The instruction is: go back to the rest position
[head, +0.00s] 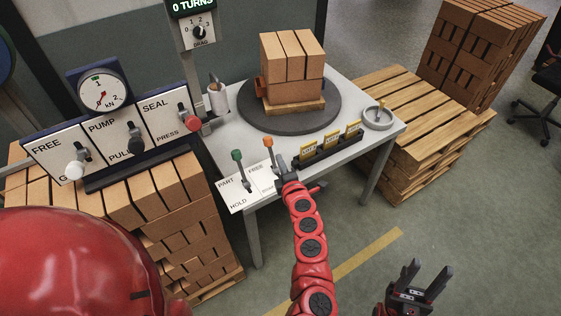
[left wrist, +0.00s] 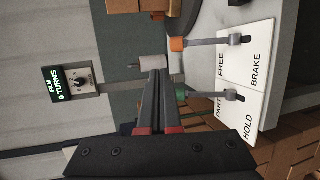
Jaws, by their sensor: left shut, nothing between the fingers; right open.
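My left gripper (head: 283,168) is at the front of the white table (head: 222,133), just right of the orange-knobbed lever (head: 269,148). In the left wrist view its fingers (left wrist: 156,75) are shut with nothing between them. The orange lever (left wrist: 180,44) and the green-knobbed lever (left wrist: 185,94) stand to the right of the fingers there. I cannot tell whether the gripper touches the orange lever. The green lever (head: 239,162) stands on the PART/HOLD plate. My right gripper (head: 421,275) is open and empty, over the floor at the lower right.
Bricks (head: 290,58) sit on a round dark turntable (head: 330,110). A rack of yellow-labelled pieces (head: 327,150) and a round dish (head: 377,122) stand right of the levers. A panel of levers (head: 117,140) is at the left above stacked bricks (head: 190,225). The floor at front right is clear.

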